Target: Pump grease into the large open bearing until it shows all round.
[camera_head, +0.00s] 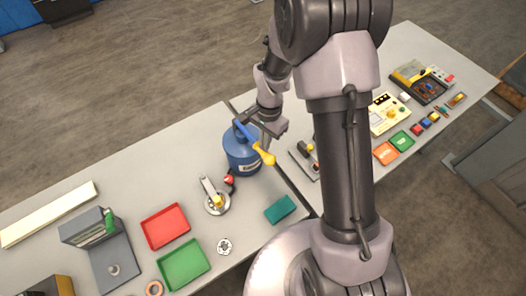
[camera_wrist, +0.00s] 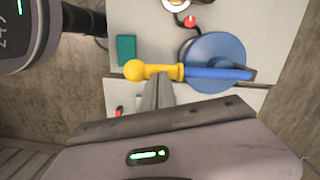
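A blue grease drum (camera_head: 242,150) stands on the bench, with a blue pump lever ending in a yellow grip (camera_head: 262,150). In the wrist view the yellow grip (camera_wrist: 155,71) and lever cross above the drum (camera_wrist: 212,60). My gripper (camera_wrist: 157,82) has its fingers close together, tips at the yellow grip's near edge; whether they touch it is unclear. A round silver piece (camera_head: 214,205) with an upright grey arm and yellow part stands left of the drum, with a red-tipped fitting (camera_head: 229,180) beside it. I cannot tell whether this is the large open bearing, or see grease.
A red tray (camera_head: 165,227), a green tray (camera_head: 184,263), a small bearing (camera_head: 224,246) and a copper-coloured ring (camera_head: 154,289) lie left. A teal block (camera_head: 280,209) lies near the front edge.

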